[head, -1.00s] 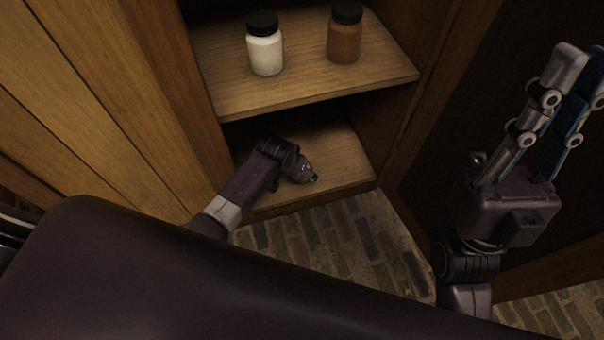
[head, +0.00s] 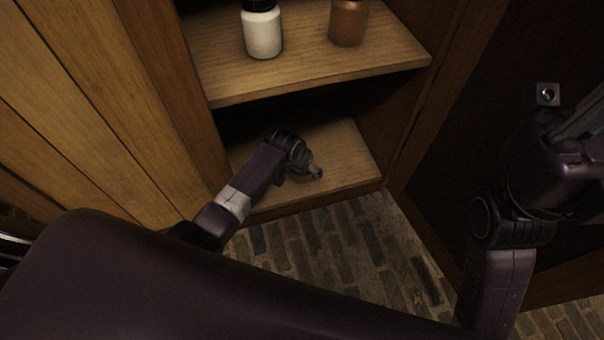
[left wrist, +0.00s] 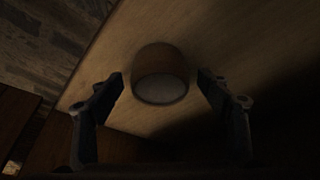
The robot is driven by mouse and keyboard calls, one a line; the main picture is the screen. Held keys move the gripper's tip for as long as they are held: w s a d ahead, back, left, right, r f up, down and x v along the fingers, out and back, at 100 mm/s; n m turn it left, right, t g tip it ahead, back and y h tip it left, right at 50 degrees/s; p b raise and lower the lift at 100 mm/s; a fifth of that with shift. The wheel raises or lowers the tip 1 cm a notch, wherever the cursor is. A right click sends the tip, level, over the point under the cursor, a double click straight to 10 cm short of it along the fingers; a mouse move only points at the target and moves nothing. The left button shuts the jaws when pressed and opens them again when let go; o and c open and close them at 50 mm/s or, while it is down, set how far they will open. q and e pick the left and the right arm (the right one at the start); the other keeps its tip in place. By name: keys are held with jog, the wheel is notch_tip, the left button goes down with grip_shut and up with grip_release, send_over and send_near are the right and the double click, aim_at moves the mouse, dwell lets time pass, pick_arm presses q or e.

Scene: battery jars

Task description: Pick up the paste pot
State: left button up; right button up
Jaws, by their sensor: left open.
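A squat, round, brownish pot (left wrist: 160,68) with a pale round end is in the left wrist view, which I take to be the paste pot. It lies between the two fingers of my open left gripper (left wrist: 160,78), with a finger to each side and small gaps. In the head view my left gripper (head: 312,170) reaches into the lower shelf (head: 345,155); the pot cannot be made out there. My right gripper (head: 582,115) is at the right edge, partly cut off, and its opening cannot be judged.
On the upper shelf (head: 300,73) stand a white jar (head: 263,35) with a dark lid and a brown jar (head: 348,25). The upper shelf's front edge is above my left arm. A small metal fitting (head: 548,94) is on the dark panel at right. Brick floor lies below.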

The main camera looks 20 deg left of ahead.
pick_arm(q)
jog(key=shift+w+f, duration=0.15)
jog(key=shift+f, duration=0.25)
jog(key=shift+c, duration=0.4)
jog(key=shift+r, duration=0.1)
jog(key=c, duration=1.6)
